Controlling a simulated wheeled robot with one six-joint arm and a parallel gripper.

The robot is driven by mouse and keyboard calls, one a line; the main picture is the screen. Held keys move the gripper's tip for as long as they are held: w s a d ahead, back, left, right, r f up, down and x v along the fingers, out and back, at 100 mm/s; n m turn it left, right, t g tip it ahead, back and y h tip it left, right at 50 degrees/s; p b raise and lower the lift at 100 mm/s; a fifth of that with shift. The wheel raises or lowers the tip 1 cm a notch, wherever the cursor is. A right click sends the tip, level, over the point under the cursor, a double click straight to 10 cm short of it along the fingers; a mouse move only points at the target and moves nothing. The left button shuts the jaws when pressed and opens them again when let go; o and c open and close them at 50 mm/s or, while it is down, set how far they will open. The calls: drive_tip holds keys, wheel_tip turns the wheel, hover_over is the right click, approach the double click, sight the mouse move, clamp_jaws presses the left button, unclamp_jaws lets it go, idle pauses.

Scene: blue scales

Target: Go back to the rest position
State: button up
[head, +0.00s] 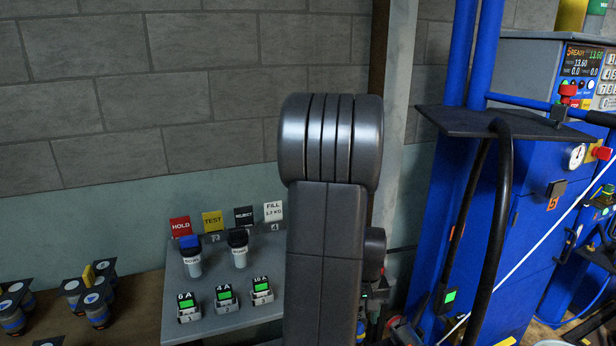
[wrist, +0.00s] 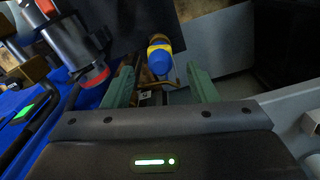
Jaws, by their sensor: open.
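My gripper (wrist: 159,72) shows in the wrist view, with its two green fingers apart. A blue and yellow cylinder (wrist: 160,60) appears beyond the gap between the fingers; I cannot tell its distance, and I see no finger closed on it. In the head view my dark grey arm stands upright in the middle and hides what is behind it. My gripper cannot be made out there.
A grey panel (head: 225,312) left of my arm holds two capped bottles, small green-lit blocks and the signs HOLD, TEST, REJECT and FILL. More capped bottles (head: 95,305) stand on the brown surface at far left. A blue machine (head: 530,250) with a dark shelf (head: 500,122) and a black hose stands at right.

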wheel_tip(320, 180, up, 7)
wheel_tip(320, 180, down, 14)
drive_tip(key=shift+s+f+b, duration=0.1)
drive_tip(key=shift+f+b, duration=0.05)
drive_tip(key=shift+b, duration=0.15)
wheel_tip(320, 180, up, 5)
drive_tip(key=p, duration=0.4)
wheel_tip(320, 180, up, 3)
drive_tip(key=p, duration=0.3)
